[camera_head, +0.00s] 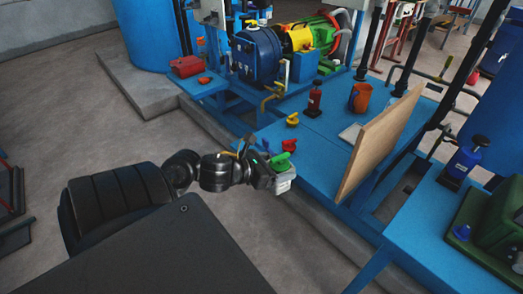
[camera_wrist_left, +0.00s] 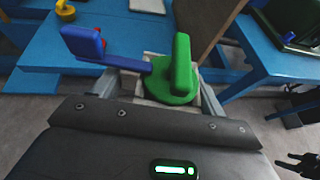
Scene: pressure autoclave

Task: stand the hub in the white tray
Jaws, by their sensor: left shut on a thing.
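My left gripper (camera_head: 284,178) is shut on the hub (camera_head: 285,185), a pale grey body with a green knob on top. In the left wrist view the hub (camera_wrist_left: 153,92) sits between the fingertips of the left gripper (camera_wrist_left: 153,88), with an upright green fin and a blue lever pointing left. It is held clear of the table's front edge. The white tray (camera_head: 350,133) lies flat on the blue table, partly hidden by the wooden board; it also shows at the top of the left wrist view (camera_wrist_left: 147,5). A dark pronged shape, perhaps my right gripper (camera_wrist_left: 285,163), is at that view's lower right.
An upright wooden board (camera_head: 378,142) stands right of the tray. A red knob (camera_head: 289,145) and a yellow knob (camera_head: 292,119) sit on the blue table (camera_head: 325,160). A dark red bottle (camera_head: 314,101) and an orange mug (camera_head: 360,98) stand behind. The table's front left is fairly clear.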

